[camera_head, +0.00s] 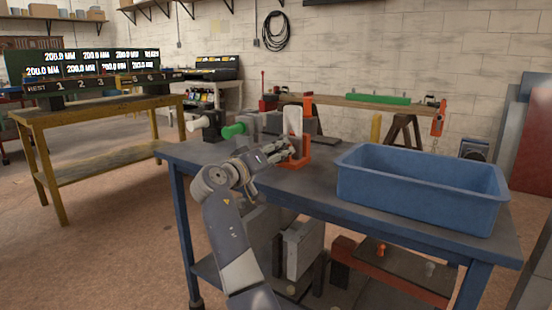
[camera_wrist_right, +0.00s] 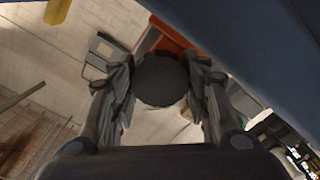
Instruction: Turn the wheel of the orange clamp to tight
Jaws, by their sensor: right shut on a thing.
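The orange clamp (camera_head: 307,128) stands upright on the dark-topped blue bench (camera_head: 330,181), left of the blue bin. A pale upright piece (camera_head: 293,121) is beside its orange post. My right gripper (camera_head: 279,151) reaches in at the clamp's left, low side. In the right wrist view my right gripper (camera_wrist_right: 160,82) has a finger on each side of a dark round wheel (camera_wrist_right: 160,85); it is shut on it. The orange clamp body (camera_wrist_right: 168,40) shows behind the wheel. No marking of the wheel's tightness can be read. My left gripper is not in view.
A large blue bin (camera_head: 420,205) fills the bench's right end. A green-ended part (camera_head: 233,131) and a white-ended part (camera_head: 199,123) are at the bench's far left. A yellow-legged table (camera_head: 100,108) with number displays stands at the left.

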